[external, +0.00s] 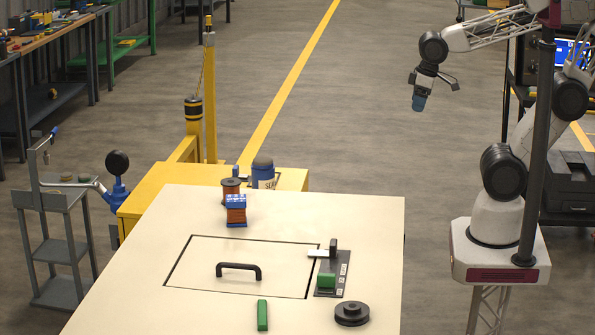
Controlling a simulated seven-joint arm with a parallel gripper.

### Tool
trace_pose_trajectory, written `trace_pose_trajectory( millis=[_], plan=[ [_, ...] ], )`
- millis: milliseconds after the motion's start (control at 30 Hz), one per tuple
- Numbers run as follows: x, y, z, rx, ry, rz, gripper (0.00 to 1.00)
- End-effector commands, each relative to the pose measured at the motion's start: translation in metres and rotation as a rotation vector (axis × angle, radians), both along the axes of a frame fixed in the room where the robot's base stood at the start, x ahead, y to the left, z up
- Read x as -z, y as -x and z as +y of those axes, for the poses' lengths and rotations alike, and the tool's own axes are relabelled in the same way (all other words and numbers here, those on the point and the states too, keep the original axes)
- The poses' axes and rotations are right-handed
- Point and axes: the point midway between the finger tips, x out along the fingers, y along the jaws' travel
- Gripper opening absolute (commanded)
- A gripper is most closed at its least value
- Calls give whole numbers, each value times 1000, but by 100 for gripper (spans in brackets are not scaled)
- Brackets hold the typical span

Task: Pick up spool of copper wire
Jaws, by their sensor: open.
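A small brown spool (231,186) with a round top flange stands upright near the far edge of the pale work surface (370,230). It looks like the copper wire spool. Its lower part is hidden by a copper-brown block with a blue top (236,212) in front of it. My gripper (436,92) is open and empty, raised in the air to the right of and beyond the work surface, well apart from the spool.
A dark blue container with a label (263,174) stands close right of the spool. A hatch with a black handle (239,268), a latch plate with a green block (327,281), a green bar (262,315) and a black disc (352,313) lie nearer. The surface's right strip is clear.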

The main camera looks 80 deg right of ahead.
Motion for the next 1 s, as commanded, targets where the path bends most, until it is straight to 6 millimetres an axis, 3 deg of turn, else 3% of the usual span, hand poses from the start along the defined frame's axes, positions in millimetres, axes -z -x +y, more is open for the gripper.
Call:
trace_pose_trajectory(
  millis=[167, 367, 567, 1000],
  plan=[
    [0, -3, 4, 7, -18, 4, 77],
    [1, -20, 24, 49, -120, 23, 77],
    [1, -54, 64, 140, -316, 70, 77],
    [-1, -151, 167, 416, -804, 228, 77]
  ],
)
